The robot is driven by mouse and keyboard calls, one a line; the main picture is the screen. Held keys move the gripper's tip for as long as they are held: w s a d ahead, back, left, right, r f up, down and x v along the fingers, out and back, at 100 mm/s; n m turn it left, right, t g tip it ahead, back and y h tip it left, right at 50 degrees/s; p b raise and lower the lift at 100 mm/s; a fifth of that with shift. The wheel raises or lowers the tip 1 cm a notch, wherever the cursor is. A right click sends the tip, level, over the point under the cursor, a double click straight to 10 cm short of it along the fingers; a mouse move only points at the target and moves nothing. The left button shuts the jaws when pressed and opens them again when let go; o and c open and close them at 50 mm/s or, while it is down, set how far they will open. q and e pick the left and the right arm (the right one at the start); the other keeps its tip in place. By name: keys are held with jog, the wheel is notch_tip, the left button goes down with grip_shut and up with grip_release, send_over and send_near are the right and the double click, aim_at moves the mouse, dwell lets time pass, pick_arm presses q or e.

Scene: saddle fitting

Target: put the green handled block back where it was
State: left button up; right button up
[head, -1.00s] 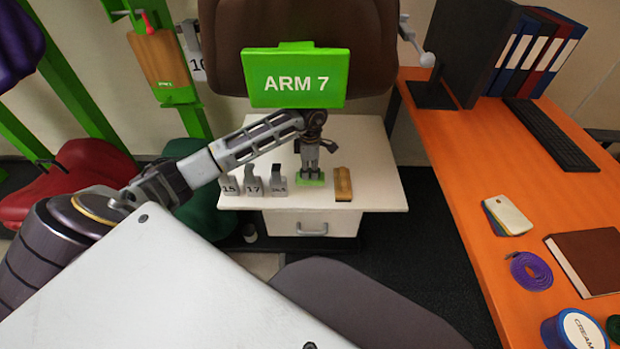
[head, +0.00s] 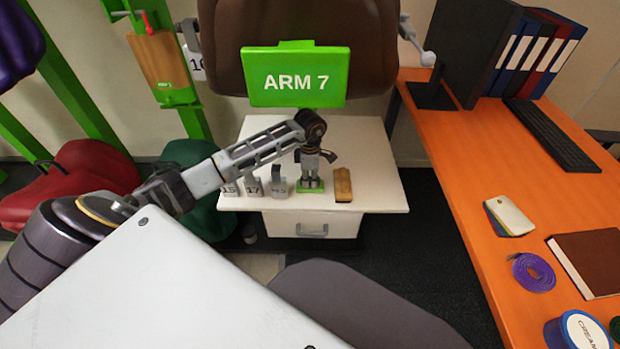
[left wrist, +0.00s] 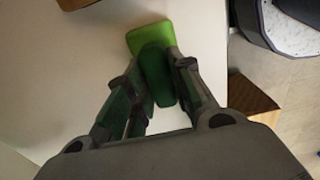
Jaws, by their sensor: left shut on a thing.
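The green handled block (head: 309,190) is at the front part of the white cabinet top (head: 365,150), between a grey numbered block and a wooden block. My left gripper (head: 310,182) is above it, pointing down, with its fingers shut on the block's handle. In the left wrist view the green block (left wrist: 148,36) shows its flat light green base, and its darker green handle stands between the fingertips (left wrist: 160,80). Whether the base touches the cabinet top is hard to tell. My right gripper is not in view.
Grey numbered blocks (head: 253,187) stand just left of the green block, and a wooden block (head: 343,185) lies just right. A green "ARM 7" sign (head: 296,77) stands behind. The orange desk (head: 470,180) is at the right. The cabinet top behind the blocks is partly clear.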

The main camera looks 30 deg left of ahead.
aim_at(310, 177)
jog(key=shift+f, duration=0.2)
pick_arm(q)
jog(key=o, duration=0.9)
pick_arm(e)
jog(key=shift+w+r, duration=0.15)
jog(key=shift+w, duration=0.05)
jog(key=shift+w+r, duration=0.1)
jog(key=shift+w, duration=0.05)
pick_arm(q)
jog(key=shift+r, duration=0.55)
notch_tip(310, 177, up, 11)
jog(key=p, duration=0.2)
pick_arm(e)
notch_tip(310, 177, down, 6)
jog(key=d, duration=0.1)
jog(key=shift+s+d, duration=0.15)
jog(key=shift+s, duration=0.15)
